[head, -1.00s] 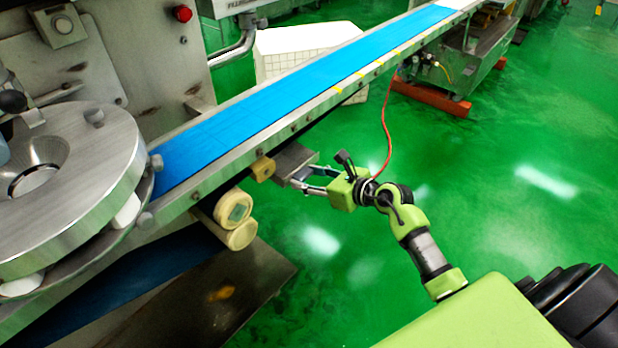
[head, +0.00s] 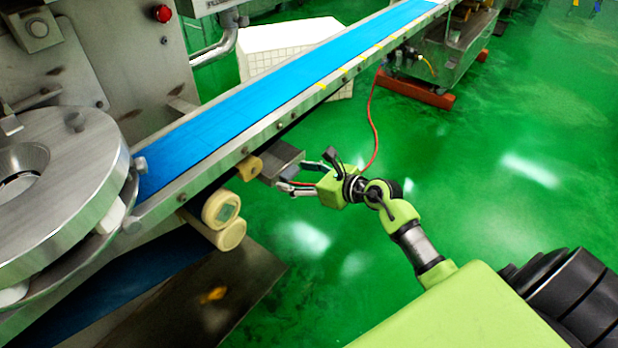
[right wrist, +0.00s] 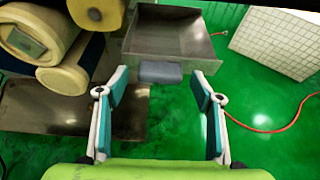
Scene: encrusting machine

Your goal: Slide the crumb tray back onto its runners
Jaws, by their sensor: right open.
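The crumb tray (head: 281,160) is a shallow grey metal box under the near side of the blue conveyor. In the right wrist view the tray (right wrist: 172,38) is seen from its front, with a grey block-like handle (right wrist: 161,72) on its front wall. My right gripper (head: 291,176) is at the tray's front end, open. In the right wrist view the gripper (right wrist: 159,84) has its two fingers spread to either side of the handle, with gaps showing between them and it. The runners cannot be made out. My left gripper is out of view.
The conveyor (head: 250,112) runs diagonally above the tray. Cream rollers (head: 222,212) and a brown metal sheet (head: 240,290) lie to the left. A red hose (head: 375,130) hangs behind my right arm. The green floor (head: 500,230) on the right is clear.

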